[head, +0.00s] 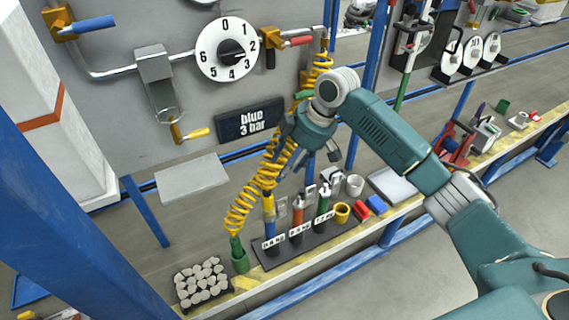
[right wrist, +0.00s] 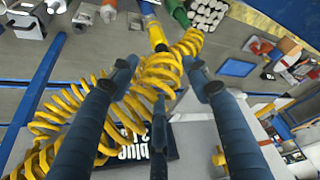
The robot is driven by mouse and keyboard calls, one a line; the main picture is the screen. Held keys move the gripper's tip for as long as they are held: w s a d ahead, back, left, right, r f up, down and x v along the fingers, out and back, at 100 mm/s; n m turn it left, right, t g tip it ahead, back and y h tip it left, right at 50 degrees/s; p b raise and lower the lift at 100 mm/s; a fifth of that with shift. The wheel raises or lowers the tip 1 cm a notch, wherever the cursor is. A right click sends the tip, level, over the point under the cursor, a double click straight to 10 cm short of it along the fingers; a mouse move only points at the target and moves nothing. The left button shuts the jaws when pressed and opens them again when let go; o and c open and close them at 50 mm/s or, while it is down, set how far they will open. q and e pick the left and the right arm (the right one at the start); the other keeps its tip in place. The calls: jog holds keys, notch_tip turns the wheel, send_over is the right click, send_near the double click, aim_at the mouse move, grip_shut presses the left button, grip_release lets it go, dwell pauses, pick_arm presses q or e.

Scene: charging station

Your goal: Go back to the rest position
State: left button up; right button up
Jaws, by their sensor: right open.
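My right gripper (head: 306,155) hangs in front of the grey panel, above the rack of tools, with its fingers spread. In the right wrist view, my right gripper (right wrist: 163,78) is open, and the yellow coiled hose (right wrist: 165,72) shows between and behind its fingers. I cannot tell whether the fingers touch the hose. My left gripper is not in view.
A dial (head: 227,49) and a "blue 3 bar" sign (head: 249,119) are on the panel. Blue posts stand left and behind.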

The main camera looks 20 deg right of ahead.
jog(key=s+a+f+m, duration=0.1)
jog(key=s+a+f, duration=0.3)
jog(key=s+f, duration=0.35)
jog(key=s+a+f+m, duration=0.1)
jog(key=s+a+f, duration=0.2)
jog(key=s+f, duration=0.4)
jog(key=s+d+f+m+t+h, duration=0.15)
jog(key=s+d+m, duration=0.3)
jog(key=s, duration=0.55)
jog(key=s+d+m+h, duration=0.25)
jog(key=s+d, duration=0.25)
jog(key=s, duration=0.4)
notch_tip(320, 180, down, 28)
jog(key=s+g+b, duration=0.2)
jog(key=b, duration=0.1)
jog(key=s+d+f+b, duration=0.2)
jog(key=s+d+f, duration=0.1)
jog(key=s+f, duration=1.4)
notch_tip(320, 180, down, 2)
jog(key=shift+s+g, duration=0.15)
jog(key=shift+g, duration=0.3)
